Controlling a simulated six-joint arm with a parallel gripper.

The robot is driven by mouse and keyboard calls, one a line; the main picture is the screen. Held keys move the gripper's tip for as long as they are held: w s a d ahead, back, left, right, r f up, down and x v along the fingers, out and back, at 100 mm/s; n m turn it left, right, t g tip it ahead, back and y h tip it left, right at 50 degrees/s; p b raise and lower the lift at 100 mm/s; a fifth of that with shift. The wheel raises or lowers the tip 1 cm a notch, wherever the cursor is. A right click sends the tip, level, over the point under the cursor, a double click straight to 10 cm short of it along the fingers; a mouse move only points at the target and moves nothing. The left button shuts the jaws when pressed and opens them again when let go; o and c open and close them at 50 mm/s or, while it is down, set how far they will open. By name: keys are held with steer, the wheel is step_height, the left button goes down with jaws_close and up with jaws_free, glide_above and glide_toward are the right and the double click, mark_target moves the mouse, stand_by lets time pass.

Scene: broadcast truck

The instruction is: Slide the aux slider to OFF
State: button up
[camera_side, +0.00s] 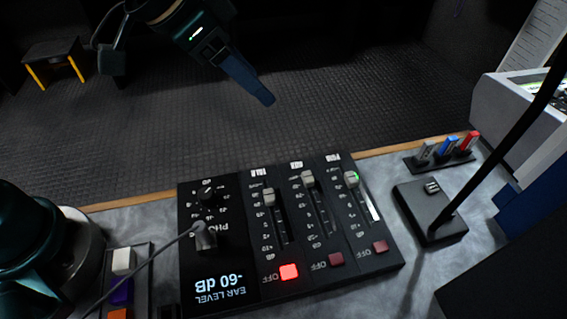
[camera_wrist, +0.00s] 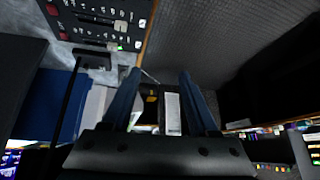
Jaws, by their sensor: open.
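A black mixer panel (camera_side: 345,245) on the desk carries three vertical sliders. OFF is marked at the near end. The slider titles are upside down and too small for me to tell which is aux. My gripper (camera_side: 264,98) is open and empty, above and beyond the panel's far edge, touching nothing. In the wrist view, its two blue fingers (camera_wrist: 160,88) are apart; part of the panel (camera_wrist: 95,20) shows at upper left.
Below the sliders are a lit red button (camera_side: 289,272) and two dark red ones. A microphone base (camera_side: 430,212) with a slanting black stem stands right of the panel. A holder with coloured pieces (camera_side: 448,148) lies behind it. A grey cable plug (camera_side: 205,238) stands on the panel's left part.

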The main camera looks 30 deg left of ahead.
steer(key=d+f+m+g, duration=0.1)
steer(key=d+f, duration=0.4)
steer(key=m+g, duration=0.1)
steer(key=g, duration=0.1)
glide_above(307, 175)
steer(key=s+a, duration=0.2)
steer(key=f, duration=0.4)
steer(key=shift+d+f, duration=0.1)
steer(key=shift+d, duration=0.15)
steer(key=shift+x, duration=2.25)
steer(key=shift+w, duration=0.1)
steer(key=shift+c, duration=0.3)
jaws_close()
steer(key=shift+a, duration=0.1)
